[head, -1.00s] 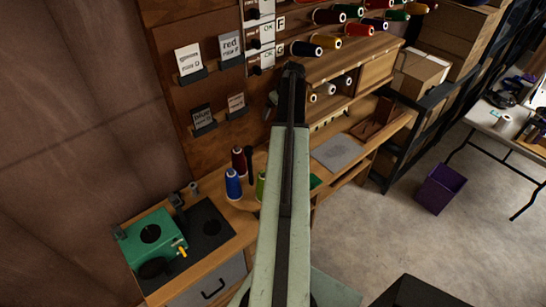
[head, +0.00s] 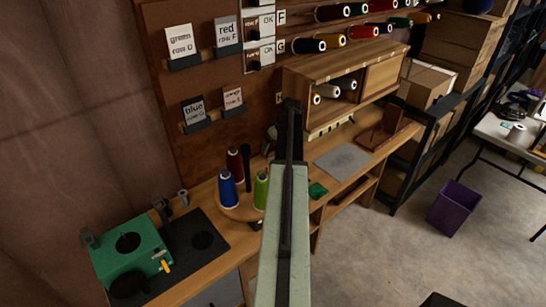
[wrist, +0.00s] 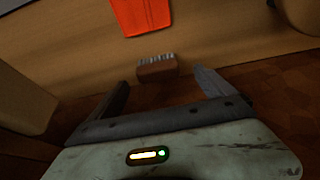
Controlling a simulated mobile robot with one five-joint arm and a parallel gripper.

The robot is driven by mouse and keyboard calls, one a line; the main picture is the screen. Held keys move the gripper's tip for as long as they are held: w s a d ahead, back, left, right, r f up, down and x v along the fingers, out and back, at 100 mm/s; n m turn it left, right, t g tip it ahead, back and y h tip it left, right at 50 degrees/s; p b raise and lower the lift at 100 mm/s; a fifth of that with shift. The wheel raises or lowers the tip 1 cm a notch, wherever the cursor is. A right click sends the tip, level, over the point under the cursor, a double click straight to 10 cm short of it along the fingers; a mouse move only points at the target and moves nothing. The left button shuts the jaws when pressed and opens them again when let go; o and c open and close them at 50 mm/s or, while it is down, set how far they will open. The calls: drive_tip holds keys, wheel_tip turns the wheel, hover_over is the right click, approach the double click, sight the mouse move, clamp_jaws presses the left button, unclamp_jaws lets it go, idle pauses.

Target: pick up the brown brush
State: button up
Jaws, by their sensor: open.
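The brown brush (wrist: 157,68) shows in the wrist view as a small brown block with pale grey bristles on its upper side. It lies just beyond the gap between my fingers, near the foot of a wooden face. My gripper (wrist: 164,84) is open, with one dark finger on each side and nothing between them. The brush looks apart from both fingers. In the head view my arm runs up the middle, and I cannot make out the brush or the fingers there.
An orange panel (wrist: 141,14) is above the brush in the wrist view. In the head view, blue (head: 228,189) and green (head: 261,191) thread cones stand left of my arm. A green machine (head: 130,262) is at lower left. A grey mat (head: 343,161) lies on the bench at right.

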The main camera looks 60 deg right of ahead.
sight(273, 150)
drive_tip(key=b+x, duration=0.4)
drive_tip(key=x, duration=0.1)
drive_tip(key=shift+s+d+f, duration=0.15)
drive_tip(key=shift+s+f, duration=0.05)
drive_tip(key=shift+s, duration=0.05)
drive_tip(key=shift+r, duration=0.2)
drive_tip(key=c, duration=1.5)
drive_tip(key=shift+o, duration=0.2)
drive_tip(key=shift+r+p, duration=0.45)
drive_tip(key=shift+r, duration=0.05)
wheel_tip(273, 150, up, 3)
drive_tip(key=p, duration=0.3)
drive_tip(key=shift+r, duration=0.15)
drive_tip(key=s+a, duration=0.1)
drive_tip(key=s, duration=0.4)
drive_tip(key=s+a, duration=0.1)
drive_tip(key=s, duration=0.4)
drive_tip(key=s+a+p, duration=0.1)
drive_tip(key=s, duration=0.4)
drive_tip(key=shift+s+r, duration=0.35)
drive_tip(key=shift+s, duration=0.05)
